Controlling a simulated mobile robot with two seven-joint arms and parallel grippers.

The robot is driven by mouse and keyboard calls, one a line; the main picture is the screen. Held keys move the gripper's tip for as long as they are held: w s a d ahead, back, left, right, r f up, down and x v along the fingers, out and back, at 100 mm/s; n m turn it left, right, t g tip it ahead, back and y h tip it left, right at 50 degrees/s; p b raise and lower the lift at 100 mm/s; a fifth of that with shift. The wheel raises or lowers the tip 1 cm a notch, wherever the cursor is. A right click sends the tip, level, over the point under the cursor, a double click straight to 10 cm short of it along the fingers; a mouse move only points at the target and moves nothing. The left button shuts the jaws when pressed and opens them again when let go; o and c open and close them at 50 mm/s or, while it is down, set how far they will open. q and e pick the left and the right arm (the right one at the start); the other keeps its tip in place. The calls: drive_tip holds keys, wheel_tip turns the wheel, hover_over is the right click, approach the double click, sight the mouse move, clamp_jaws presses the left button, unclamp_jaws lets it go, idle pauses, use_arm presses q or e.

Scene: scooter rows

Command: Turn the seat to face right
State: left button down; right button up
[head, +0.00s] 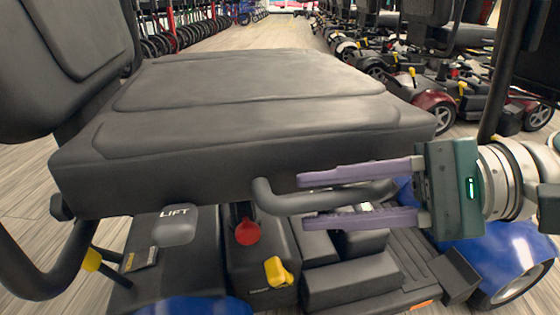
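The black padded seat (255,95) fills the middle of the head view. Its backrest (85,40) stands at the left and the cushion extends to the right, so it faces picture right. A dark grey curved lever (277,204) sticks out under the cushion's near edge. My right gripper (301,201) comes in from the right with two purple fingers, one above and one below the lever. They are spread, with a small gap visible under the lever; any contact is hard to tell. My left gripper is out of view.
Below the seat are a red knob (247,232), a yellow lever (278,271) and the footboard (350,279). A black armrest tube (40,285) curves at lower left. A blue fender (507,247) is at lower right. More scooters (432,98) stand behind; the aisle floor (255,36) is clear.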

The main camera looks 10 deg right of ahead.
drive_tip(key=shift+w+a, duration=0.1)
drive_tip(key=shift+a, duration=0.15)
drive_tip(key=shift+c, duration=0.2)
clamp_jaws()
idle(1.1)
